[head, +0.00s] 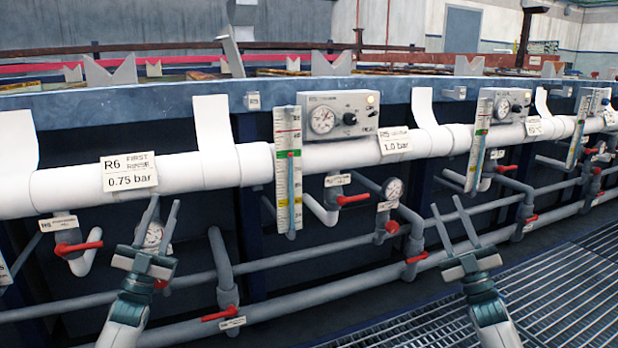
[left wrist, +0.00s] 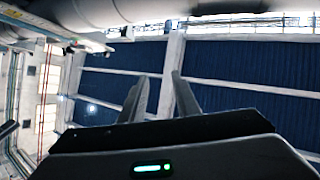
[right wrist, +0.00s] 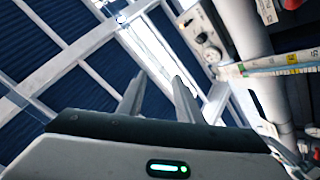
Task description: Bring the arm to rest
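My left gripper (head: 158,222) is in front of the pipework at the left in the head view, its fingers pointing up and spread apart with nothing between them. It stands below the R6 label, in front of a round gauge (head: 154,236). Its fingers also show in the left wrist view (left wrist: 152,95), apart and empty. My right gripper (head: 455,225) is at the right in the head view, fingers up and spread, empty, in front of the lower pipes. Its fingers show apart and empty in the right wrist view (right wrist: 158,95).
A white pipe (head: 225,166) runs across the rack, with an R6 sign (head: 129,171) reading 0.75 bar and an R5 sign (head: 394,142) reading 1.0 bar. A gauge box (head: 341,115), a scale tube (head: 288,170) and several red valve handles sit along it. Floor grating (head: 560,290) lies at right.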

